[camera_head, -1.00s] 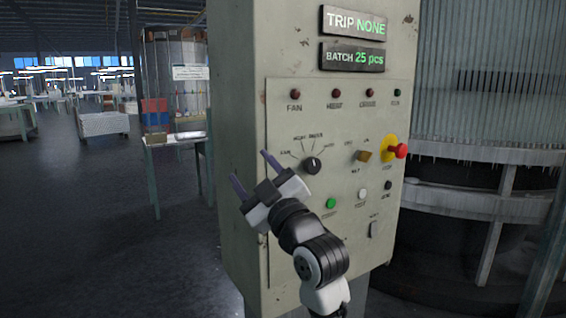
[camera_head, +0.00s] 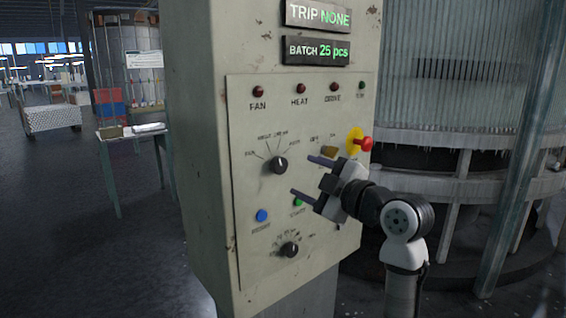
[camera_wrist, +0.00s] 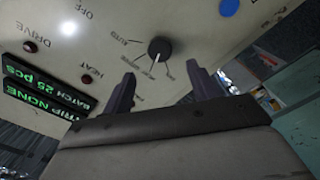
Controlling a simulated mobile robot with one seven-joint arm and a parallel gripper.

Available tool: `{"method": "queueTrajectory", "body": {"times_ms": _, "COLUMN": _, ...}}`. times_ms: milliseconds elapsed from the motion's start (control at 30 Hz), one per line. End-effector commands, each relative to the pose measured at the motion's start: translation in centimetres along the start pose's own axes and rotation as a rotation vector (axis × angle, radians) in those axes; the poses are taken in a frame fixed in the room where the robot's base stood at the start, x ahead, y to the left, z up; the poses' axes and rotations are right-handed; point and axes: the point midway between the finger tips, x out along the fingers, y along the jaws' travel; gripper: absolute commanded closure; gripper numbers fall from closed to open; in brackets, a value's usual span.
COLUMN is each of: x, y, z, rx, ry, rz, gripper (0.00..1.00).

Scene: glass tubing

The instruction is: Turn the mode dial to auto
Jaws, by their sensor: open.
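The mode dial (camera_head: 279,165) is a round black knob on the beige control panel, with lines and small labels fanned above it. Its white mark points roughly up, toward the middle labels; AUTO is the rightmost label. In the wrist view the dial (camera_wrist: 159,48) sits just beyond the fingertips, its mark pointing down the picture and AUTO to its left. My gripper (camera_head: 304,175) is open and empty, to the right of the dial and in front of the panel, its fingers toward the panel. The wrist view shows both fingers (camera_wrist: 160,76) apart, not around the dial.
A red stop button (camera_head: 366,144) on a yellow plate and a tan selector (camera_head: 329,151) are close to my gripper. A blue button (camera_head: 262,216), a green button (camera_head: 298,202) and a second black dial (camera_head: 290,250) are lower. A green table (camera_head: 130,132) stands left.

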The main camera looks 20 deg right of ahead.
Motion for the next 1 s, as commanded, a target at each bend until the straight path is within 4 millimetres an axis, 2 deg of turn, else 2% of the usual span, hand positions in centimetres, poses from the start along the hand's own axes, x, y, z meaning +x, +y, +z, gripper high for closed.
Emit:
{"method": "queueTrajectory", "body": {"times_ms": 33, "x": 1.2, "y": 0.3, "z": -0.2, "rx": 0.003, "ry": 0.001, "rz": -0.003, "gripper": 0.41}}
{"method": "queueTrajectory", "body": {"times_ms": 200, "x": 4.6, "y": 0.2, "z": -0.2, "rx": 0.003, "ry": 0.000, "rz": -0.002, "gripper": 0.41}}
{"method": "queueTrajectory", "body": {"times_ms": 400, "x": 7.2, "y": 0.1, "z": -0.1, "rx": 0.003, "ry": 0.000, "rz": 0.000, "gripper": 0.41}}
{"method": "queueTrajectory", "body": {"times_ms": 600, "x": 8.1, "y": 0.0, "z": 0.0, "rx": 0.002, "ry": 0.000, "rz": 0.001, "gripper": 0.41}}
{"method": "queueTrajectory", "body": {"times_ms": 833, "x": 8.1, "y": 0.0, "z": 0.0, "rx": 0.002, "ry": 0.000, "rz": 0.001, "gripper": 0.42}}
{"method": "queueTrajectory", "body": {"times_ms": 1000, "x": 8.1, "y": 0.0, "z": 0.0, "rx": 0.002, "ry": 0.000, "rz": 0.001, "gripper": 0.64}}
